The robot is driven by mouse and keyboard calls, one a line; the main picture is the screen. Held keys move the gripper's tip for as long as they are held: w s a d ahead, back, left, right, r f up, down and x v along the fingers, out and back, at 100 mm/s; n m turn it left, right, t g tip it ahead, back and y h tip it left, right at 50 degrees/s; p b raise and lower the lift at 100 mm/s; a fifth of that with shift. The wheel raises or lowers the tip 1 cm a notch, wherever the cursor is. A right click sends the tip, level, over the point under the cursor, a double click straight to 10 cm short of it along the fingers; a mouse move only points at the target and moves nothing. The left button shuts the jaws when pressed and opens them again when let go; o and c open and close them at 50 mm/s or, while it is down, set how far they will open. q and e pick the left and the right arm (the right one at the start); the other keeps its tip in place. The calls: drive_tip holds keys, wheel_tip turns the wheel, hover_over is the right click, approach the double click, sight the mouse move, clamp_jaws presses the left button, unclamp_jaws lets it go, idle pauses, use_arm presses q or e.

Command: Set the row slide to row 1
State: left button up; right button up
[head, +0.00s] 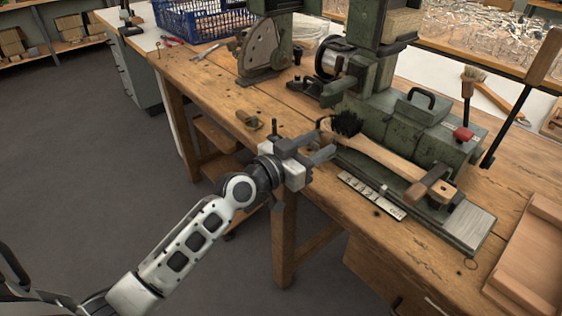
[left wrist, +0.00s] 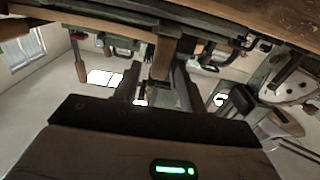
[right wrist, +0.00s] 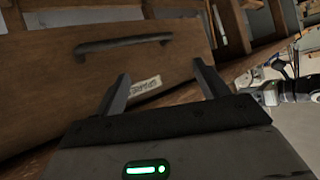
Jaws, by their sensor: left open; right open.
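The green tufting machine (head: 400,125) stands on the wooden bench. Along its front edge lies a pale numbered scale strip (head: 360,190) with a small metal pointer (head: 383,190) near its middle; the numbers are too small to read surely. A wooden brush body (head: 385,155) with a black bristle tuft (head: 347,123) lies above the strip. My left gripper (head: 322,145) is open beside the tuft end, left of the strip; its fingers also show in the left wrist view (left wrist: 155,80). My right gripper (right wrist: 160,75) is open and empty before a wooden drawer, outside the head view.
A wooden clamp block (head: 430,185) sits at the brush's right end. A wooden tray (head: 530,250) lies at the bench's right. The drawer front (right wrist: 60,80) has a dark handle (right wrist: 125,43). A blue crate (head: 200,20) stands at the back left. The bench's front left is mostly clear.

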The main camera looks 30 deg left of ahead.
use_arm(q)
drive_tip(key=b+v, duration=0.1)
drive_tip(key=v, duration=1.3)
use_arm(e)
drive_tip(key=shift+w+f, duration=0.1)
drive_tip(key=shift+f, duration=0.1)
use_arm(q)
drive_tip(key=shift+d, duration=0.1)
use_arm(e)
drive_tip(key=shift+r, duration=0.1)
use_arm(q)
drive_tip(key=s+d+f+n+g+y+p, duration=0.2)
drive_tip(key=s+d+f+g+y+p, duration=0.2)
drive_tip(key=s+d+f, duration=0.4)
drive_tip(key=s+f+g+p, duration=0.1)
drive_tip(key=s+f+p, duration=0.1)
drive_tip(key=s+f, duration=0.1)
drive_tip(key=shift+s+d+f+n+g+p, duration=0.35)
drive_tip(key=shift+s+d+f+n+g, duration=0.05)
drive_tip(key=shift+f, duration=0.25)
use_arm(e)
drive_tip(key=shift+d+r+g, duration=0.25)
drive_tip(key=shift+r+g, duration=0.05)
drive_tip(key=shift+r, duration=0.85)
